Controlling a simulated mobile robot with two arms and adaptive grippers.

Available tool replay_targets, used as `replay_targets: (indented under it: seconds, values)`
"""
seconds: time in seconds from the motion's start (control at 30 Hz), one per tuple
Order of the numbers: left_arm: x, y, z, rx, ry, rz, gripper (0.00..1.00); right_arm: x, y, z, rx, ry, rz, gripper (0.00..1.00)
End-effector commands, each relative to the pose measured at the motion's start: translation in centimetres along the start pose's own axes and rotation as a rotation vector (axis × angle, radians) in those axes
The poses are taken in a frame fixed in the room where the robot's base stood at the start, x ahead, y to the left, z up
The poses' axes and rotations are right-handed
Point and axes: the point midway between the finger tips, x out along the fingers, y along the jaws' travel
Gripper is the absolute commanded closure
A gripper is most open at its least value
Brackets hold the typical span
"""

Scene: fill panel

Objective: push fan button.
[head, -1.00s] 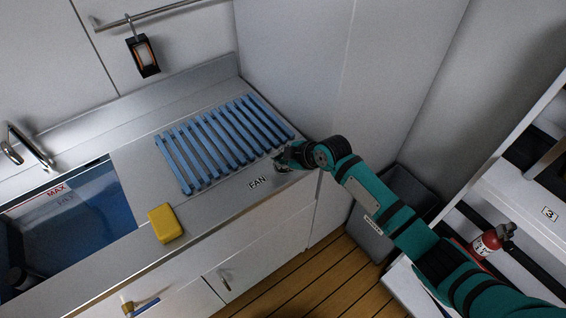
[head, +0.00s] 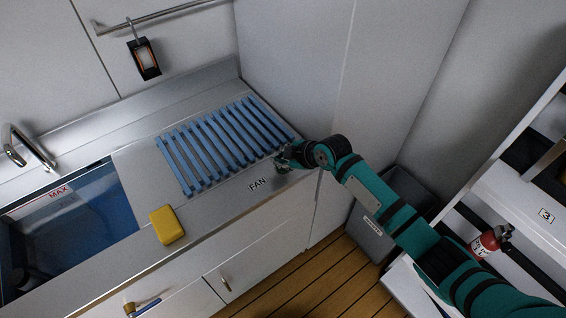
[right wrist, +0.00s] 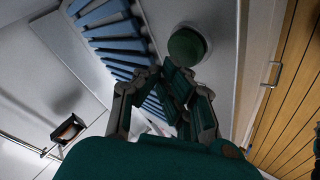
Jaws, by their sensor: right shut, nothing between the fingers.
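The FAN label (head: 257,184) is on the steel counter, just in front of the blue slatted rack. A round dark green button (right wrist: 186,45) shows in the right wrist view, standing on the counter beside the rack. In the head view my right gripper hides the button. My right gripper (head: 281,162) is low over the counter, to the right of the label. In the right wrist view its fingers (right wrist: 176,76) are shut and empty, with their tips close to the button's edge. I cannot tell whether they touch it. My left gripper is not in view.
The blue slatted rack (head: 222,143) lies left of my right gripper. A yellow sponge (head: 167,226) sits on the counter near the sink (head: 75,230). The cabinet wall rises behind. A grey bin (head: 375,235) and a fire extinguisher (head: 489,243) are at the right.

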Motion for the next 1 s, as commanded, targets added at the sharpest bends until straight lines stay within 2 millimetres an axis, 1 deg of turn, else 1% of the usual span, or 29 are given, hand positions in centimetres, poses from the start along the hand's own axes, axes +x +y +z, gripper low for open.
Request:
replay_targets:
  seconds: [0.17,0.27,0.8,0.9,1.0]
  values:
    - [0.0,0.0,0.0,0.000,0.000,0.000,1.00,0.0,0.0,0.0,0.000,0.000,0.000,1.00]
    - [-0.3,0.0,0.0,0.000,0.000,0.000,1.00,-0.3,0.2,-0.2,0.000,0.000,0.000,1.00]
    - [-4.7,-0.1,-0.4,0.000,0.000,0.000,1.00,-4.0,2.9,-2.9,-0.001,0.001,0.000,1.00]
    - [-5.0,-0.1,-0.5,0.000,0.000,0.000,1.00,-4.2,3.1,-3.1,-0.001,0.001,0.000,1.00]
    - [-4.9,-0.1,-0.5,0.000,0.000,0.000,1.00,-4.2,3.0,-3.1,0.000,0.000,0.000,1.00]
